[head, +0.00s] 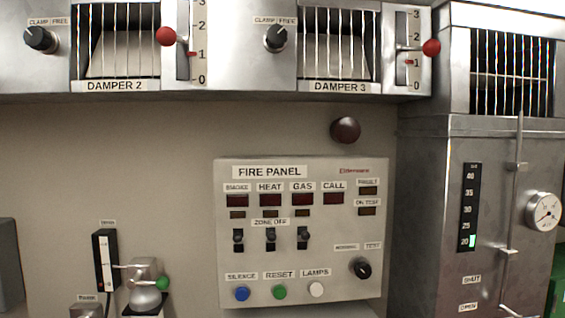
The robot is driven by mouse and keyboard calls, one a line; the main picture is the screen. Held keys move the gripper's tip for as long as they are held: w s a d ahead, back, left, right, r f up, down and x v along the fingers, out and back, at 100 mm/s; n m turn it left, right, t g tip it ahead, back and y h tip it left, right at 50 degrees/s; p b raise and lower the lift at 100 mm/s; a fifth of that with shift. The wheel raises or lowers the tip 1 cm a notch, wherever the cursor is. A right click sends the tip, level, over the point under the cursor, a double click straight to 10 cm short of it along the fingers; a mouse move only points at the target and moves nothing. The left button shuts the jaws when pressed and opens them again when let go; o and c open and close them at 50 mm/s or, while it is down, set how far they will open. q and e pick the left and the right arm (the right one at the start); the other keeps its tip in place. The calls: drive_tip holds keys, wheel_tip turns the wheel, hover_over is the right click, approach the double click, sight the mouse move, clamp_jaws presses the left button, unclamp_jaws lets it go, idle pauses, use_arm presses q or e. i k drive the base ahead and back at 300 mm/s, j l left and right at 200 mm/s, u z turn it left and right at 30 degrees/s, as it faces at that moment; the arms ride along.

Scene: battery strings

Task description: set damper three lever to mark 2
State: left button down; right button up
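The damper three lever, with a red ball knob (431,47), sticks out from the slotted scale plate (414,80) at the right of the DAMPER 3 unit. The scale reads 0 at the bottom to 3 at the top. The lever's stem sits between marks 1 and 2, and a small red pointer is by mark 1. The black CLAMP/FREE knob (275,39) left of the damper 3 grille (336,43) appears turned up and right, toward FREE. Neither of my grippers is in view.
The DAMPER 2 lever (166,36) and its knob (40,39) are to the left. Below are the fire panel (228,290), a dark round knob (345,130) and a green-tipped lever (162,283). A metal cabinet (425,200) with a gauge (543,210) stands right.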

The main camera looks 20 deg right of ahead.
sight(432, 48)
drive_tip(key=z, duration=1.4)
